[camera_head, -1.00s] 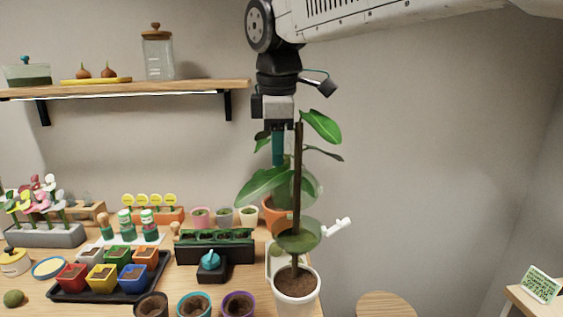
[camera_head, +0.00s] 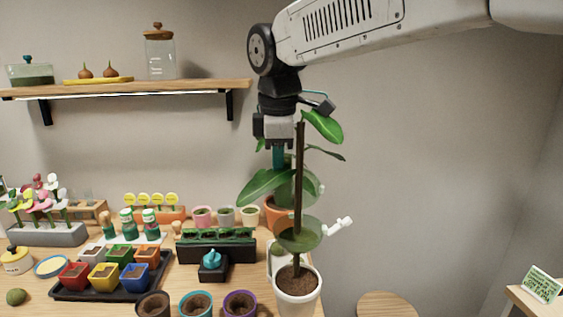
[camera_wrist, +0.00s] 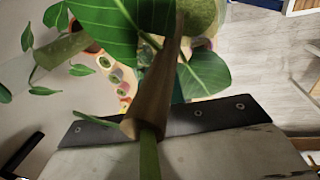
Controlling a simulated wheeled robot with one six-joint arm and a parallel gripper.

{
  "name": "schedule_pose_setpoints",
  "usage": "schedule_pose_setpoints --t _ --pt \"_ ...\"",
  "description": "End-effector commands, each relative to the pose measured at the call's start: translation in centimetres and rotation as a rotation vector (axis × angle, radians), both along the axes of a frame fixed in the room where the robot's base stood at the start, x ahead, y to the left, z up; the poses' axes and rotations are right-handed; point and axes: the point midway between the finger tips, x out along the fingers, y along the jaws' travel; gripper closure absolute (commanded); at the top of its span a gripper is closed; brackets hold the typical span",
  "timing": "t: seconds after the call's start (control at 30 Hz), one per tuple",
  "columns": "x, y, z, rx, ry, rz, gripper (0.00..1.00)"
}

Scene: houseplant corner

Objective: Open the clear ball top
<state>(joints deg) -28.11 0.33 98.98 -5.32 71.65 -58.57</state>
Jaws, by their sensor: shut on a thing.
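The clear ball, tinted green, is round the plant's brown stem (camera_head: 299,215). Its lower bowl (camera_head: 298,240) sits above the white pot (camera_head: 298,294), with a white stub (camera_head: 341,224) sticking out on the right. A second clear, curved green piece (camera_head: 313,187), seemingly the ball's top, stands higher behind the stem, apart from the bowl's rim; any joint between them is hidden. My gripper (camera_head: 278,158) points down left of the stem, shut on a narrow teal strip.
Broad leaves (camera_head: 268,186) crowd my gripper, and the stem stands close on its right. A terracotta pot (camera_head: 273,214) is behind. Coloured pots in a black tray (camera_head: 100,296) and several others fill the table to the left. A round stool (camera_head: 386,305) stands at right.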

Motion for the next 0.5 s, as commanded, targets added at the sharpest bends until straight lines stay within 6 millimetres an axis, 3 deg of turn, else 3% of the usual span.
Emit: schedule_pose_setpoints --t 0.5 --pt "4.9 -0.4 -0.7 0.006 0.381 -0.004 1.0"
